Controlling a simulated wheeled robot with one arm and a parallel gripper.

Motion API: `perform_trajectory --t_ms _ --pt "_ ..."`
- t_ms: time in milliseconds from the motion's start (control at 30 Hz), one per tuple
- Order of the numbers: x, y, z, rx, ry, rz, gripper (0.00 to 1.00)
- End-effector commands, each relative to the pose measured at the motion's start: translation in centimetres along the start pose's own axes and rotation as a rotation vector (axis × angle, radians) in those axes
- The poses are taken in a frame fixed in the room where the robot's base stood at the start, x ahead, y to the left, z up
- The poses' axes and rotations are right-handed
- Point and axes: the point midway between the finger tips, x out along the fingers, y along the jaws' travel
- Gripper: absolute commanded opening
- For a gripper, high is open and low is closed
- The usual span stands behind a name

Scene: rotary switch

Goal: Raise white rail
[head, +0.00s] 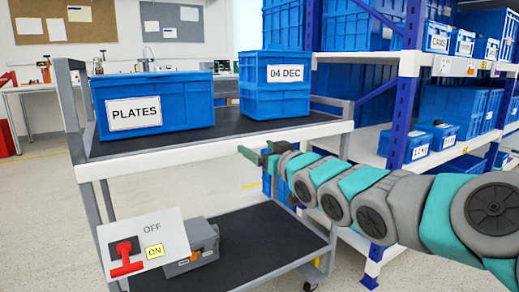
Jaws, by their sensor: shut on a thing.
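The white rail (180,158) is the pale front edge of a cart's upper shelf, running from left to right across the middle of the head view. My gripper (253,155) is at the lower edge of this rail, right of its middle, with the arm reaching in from the right. The jaws are shut on the rail; the exact contact is small and partly hidden by the fingers.
A blue PLATES crate (155,102) and a blue 04 DEC crate (274,85) stand on the upper shelf. A switch panel (143,243) with a red handle (126,258) is at the lower left. Blue-posted shelving (405,90) with bins stands at right.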

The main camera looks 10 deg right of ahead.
Motion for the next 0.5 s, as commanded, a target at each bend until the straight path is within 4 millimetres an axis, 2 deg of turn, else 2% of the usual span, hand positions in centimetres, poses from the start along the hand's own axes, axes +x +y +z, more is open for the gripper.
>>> perform_trajectory --t_ms 67,400,500 --pt "-0.01 -0.01 0.02 0.0 0.0 0.0 0.4" --pt "-0.01 -0.01 0.04 0.0 -0.001 0.0 0.02" --pt "0.0 -0.01 0.06 0.0 -0.001 0.0 0.0"
